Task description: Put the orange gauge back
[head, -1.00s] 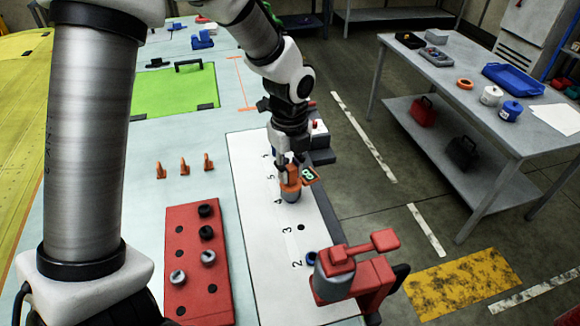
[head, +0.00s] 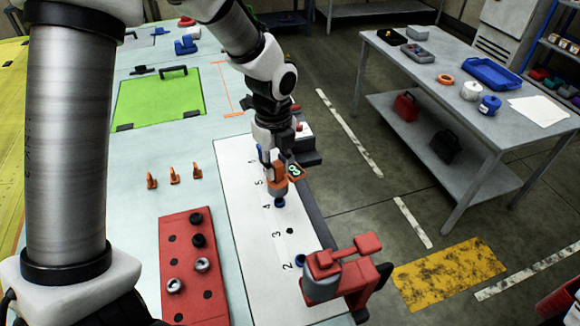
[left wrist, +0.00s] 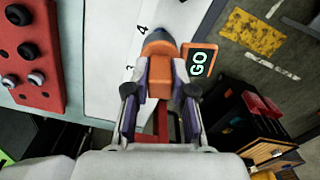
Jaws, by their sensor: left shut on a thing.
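The orange gauge (head: 278,187) is in my left gripper (head: 273,168), over the white numbered strip (head: 262,260) near the number 4. Its dark tip points down at the strip; I cannot tell whether it touches. A small display on the gauge's side reads "GO" in the left wrist view. In that view the gauge (left wrist: 159,85) sits between both fingers of the left gripper (left wrist: 160,95), which are shut on it. Dark holes show in the strip near 2 and 3. My right gripper is not in view.
A red clamp-like fixture (head: 345,275) stands at the strip's near end. A red block (head: 188,270) with black and grey plugs lies to the left. Several orange pegs (head: 174,175) stand behind it. A grey table (head: 420,80) with a blue tray is at right.

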